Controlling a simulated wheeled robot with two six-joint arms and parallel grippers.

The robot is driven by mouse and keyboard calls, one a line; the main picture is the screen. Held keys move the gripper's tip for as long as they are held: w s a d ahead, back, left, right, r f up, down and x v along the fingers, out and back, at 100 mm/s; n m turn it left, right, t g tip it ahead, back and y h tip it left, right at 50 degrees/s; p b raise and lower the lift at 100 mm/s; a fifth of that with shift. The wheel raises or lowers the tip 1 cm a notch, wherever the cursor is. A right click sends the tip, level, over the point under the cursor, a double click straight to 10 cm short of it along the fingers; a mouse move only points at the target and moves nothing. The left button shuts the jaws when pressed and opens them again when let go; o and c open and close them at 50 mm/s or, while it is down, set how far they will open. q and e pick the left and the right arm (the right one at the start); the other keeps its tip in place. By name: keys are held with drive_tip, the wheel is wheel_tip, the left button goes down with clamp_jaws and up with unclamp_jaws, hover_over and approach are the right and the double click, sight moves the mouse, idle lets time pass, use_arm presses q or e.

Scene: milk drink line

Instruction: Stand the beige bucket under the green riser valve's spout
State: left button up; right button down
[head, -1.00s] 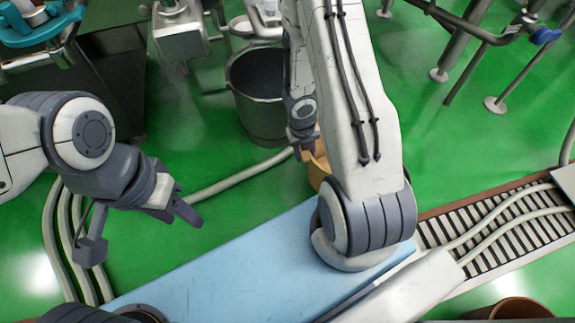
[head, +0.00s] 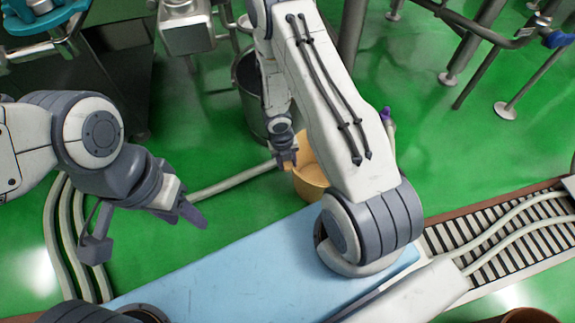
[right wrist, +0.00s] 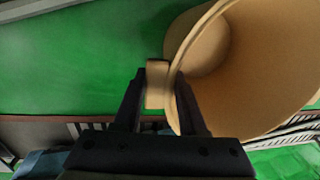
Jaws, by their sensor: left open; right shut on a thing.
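The beige bucket (head: 318,178) shows in the head view just beyond my light blue base, partly hidden by my right arm. My right gripper (head: 286,158) is at its left side. In the right wrist view my right gripper (right wrist: 160,88) is shut on a tab at the rim, and the bucket (right wrist: 255,60) fills the upper right, its open mouth tilted in the picture. I cannot tell whether it touches the floor. My left gripper (head: 145,230) is open and empty over the floor at the left. I cannot make out a green riser valve or its spout.
A dark steel bucket (head: 248,105) stands behind my right arm. A purple-tipped fitting (head: 386,115) shows just right of that arm. Steel legs and pipes with a blue handle (head: 560,38) stand at the upper right. A floor grate (head: 500,235) with hoses lies at the right.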

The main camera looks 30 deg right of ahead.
drive_tip(key=shift+c, duration=2.3)
unclamp_jaws()
